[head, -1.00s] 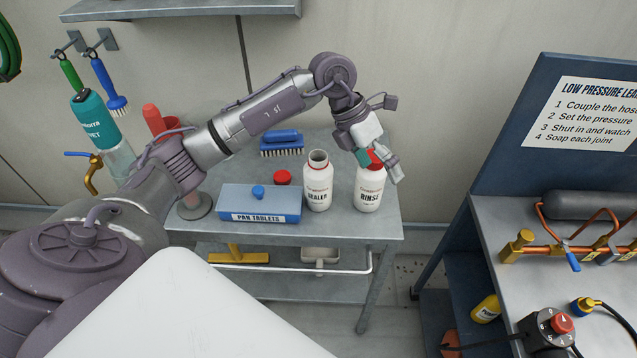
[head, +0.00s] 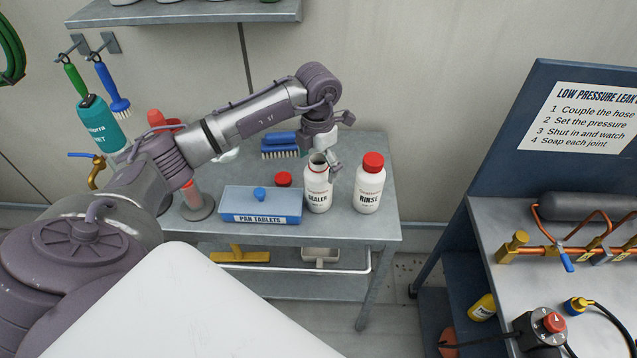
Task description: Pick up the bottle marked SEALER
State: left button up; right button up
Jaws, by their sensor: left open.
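The bottle marked SEALER (head: 318,194) is white with an open neck and no cap. It stands upright on the grey metal cart (head: 385,222) in the head view. My left gripper (head: 327,172) is open at the top of this bottle, by its neck and right shoulder. I cannot tell whether the fingers touch it or stand around it. The similar white bottle marked RINSE (head: 368,190), with a red cap, stands upright to the right, apart from the gripper. My right gripper is not in view.
A red cap (head: 283,179) lies left of the SEALER bottle. The blue PAN TABLETS box (head: 240,204) and a blue brush (head: 281,146) are close by on the cart. A blue bench (head: 512,225) with copper piping stands at the right.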

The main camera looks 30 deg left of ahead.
pick_arm(q)
jog(key=f+p, duration=0.1)
jog(key=f, duration=0.1)
jog(key=f+p, duration=0.1)
jog(key=shift+s+f, duration=0.2)
jog(key=shift+f, duration=0.75)
jog(key=c, duration=1.2)
jog(key=shift+c, duration=0.2)
jog(key=shift+r, duration=0.2)
